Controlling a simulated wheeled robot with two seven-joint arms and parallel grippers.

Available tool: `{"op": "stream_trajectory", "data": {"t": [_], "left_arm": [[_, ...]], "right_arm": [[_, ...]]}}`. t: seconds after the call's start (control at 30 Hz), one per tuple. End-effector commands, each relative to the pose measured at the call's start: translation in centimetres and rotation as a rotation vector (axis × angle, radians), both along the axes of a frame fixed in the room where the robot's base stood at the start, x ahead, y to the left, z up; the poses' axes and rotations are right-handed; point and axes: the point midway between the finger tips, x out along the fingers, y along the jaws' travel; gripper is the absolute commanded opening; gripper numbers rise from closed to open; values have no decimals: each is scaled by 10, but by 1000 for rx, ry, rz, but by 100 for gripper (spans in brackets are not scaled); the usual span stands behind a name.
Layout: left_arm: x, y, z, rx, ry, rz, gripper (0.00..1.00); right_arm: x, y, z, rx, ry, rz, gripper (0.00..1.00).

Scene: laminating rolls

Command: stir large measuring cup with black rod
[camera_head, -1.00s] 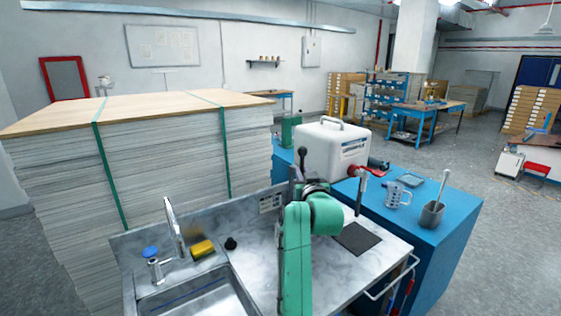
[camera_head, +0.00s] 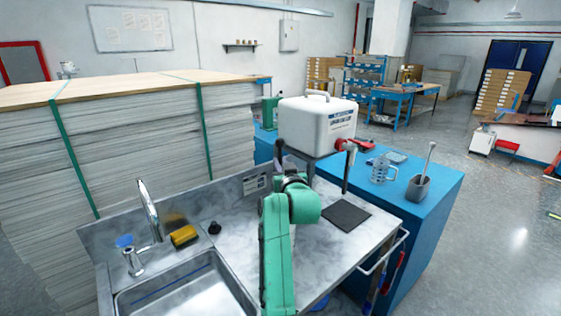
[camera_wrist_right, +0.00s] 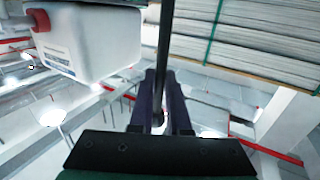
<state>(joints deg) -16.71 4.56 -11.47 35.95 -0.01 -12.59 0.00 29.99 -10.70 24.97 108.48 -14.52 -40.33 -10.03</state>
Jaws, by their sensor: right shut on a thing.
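My right gripper (camera_head: 281,153) shows as a dark shape above the worktop, left of the white canister. In the right wrist view its two fingers (camera_wrist_right: 163,95) are closed around a thin black rod (camera_wrist_right: 164,45), which runs past them toward the top edge. In the head view I cannot clearly make out the rod at the gripper. A clear measuring cup (camera_head: 379,173) with a handle stands on the blue cabinet, to the right of the gripper and well apart from it. My left gripper is not in view.
A sink (camera_head: 185,290) and a tall stack (camera_head: 135,145) are left. A dark mat (camera_head: 346,215) lies on the worktop.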

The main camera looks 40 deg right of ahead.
Motion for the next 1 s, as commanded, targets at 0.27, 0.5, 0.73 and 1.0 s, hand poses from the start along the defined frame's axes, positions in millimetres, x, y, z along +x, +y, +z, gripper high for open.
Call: {"op": "stream_trajectory", "data": {"t": [0.27, 0.5, 0.73, 1.0], "left_arm": [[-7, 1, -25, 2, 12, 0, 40], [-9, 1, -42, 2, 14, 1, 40], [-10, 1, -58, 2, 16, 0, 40], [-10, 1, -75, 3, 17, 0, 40]], "right_arm": [[0, 0, -35, 0, 0, 0, 0], [0, 0, -62, 0, -1, 0, 0], [0, 0, -88, 0, -1, 0, 0], [0, 0, -116, 0, -1, 0, 0]]}}
